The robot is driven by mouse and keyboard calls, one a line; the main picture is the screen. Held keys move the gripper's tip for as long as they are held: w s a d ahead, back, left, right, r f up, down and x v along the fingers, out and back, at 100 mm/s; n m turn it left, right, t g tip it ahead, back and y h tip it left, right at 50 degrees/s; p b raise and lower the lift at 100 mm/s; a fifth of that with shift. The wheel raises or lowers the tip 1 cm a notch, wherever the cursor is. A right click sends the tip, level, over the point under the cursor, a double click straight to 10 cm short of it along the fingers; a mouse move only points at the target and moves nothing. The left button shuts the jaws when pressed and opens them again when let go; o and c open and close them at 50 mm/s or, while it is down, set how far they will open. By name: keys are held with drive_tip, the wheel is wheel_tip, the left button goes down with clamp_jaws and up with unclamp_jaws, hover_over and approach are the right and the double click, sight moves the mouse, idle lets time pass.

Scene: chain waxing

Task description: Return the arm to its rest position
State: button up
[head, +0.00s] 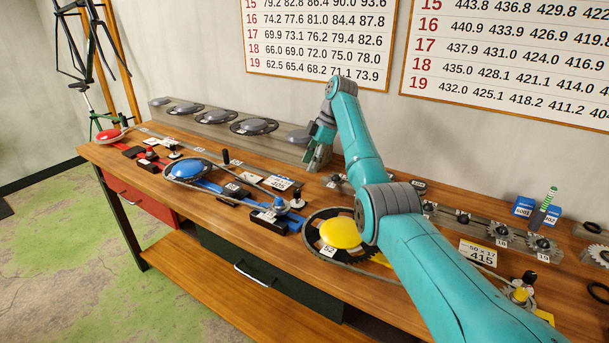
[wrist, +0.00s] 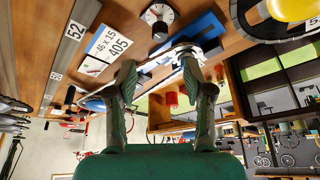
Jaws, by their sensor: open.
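My arm (head: 365,150) reaches from the lower right over the wooden workbench (head: 225,255), bent at the elbow. My gripper (head: 317,155) hangs at the arm's far end, in front of the grey rack at the back of the bench. In the wrist view its two fingers (wrist: 164,78) stand apart with nothing visibly held between them. Beyond the fingers, the wrist view shows the bench top with a "46 x 15 405" card (wrist: 110,43). Exact clearance between the fingertips and the bench is hard to tell.
Blue (head: 188,170), yellow (head: 340,233) and red (head: 108,135) domed stations with chains line the bench. A grey rack (head: 215,128) with chainrings runs along the back. Small sprockets (head: 463,217) and blue boxes (head: 524,207) sit at right. Number charts (head: 320,40) hang behind.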

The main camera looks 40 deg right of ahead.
drive_tip(key=shift+v, duration=0.85)
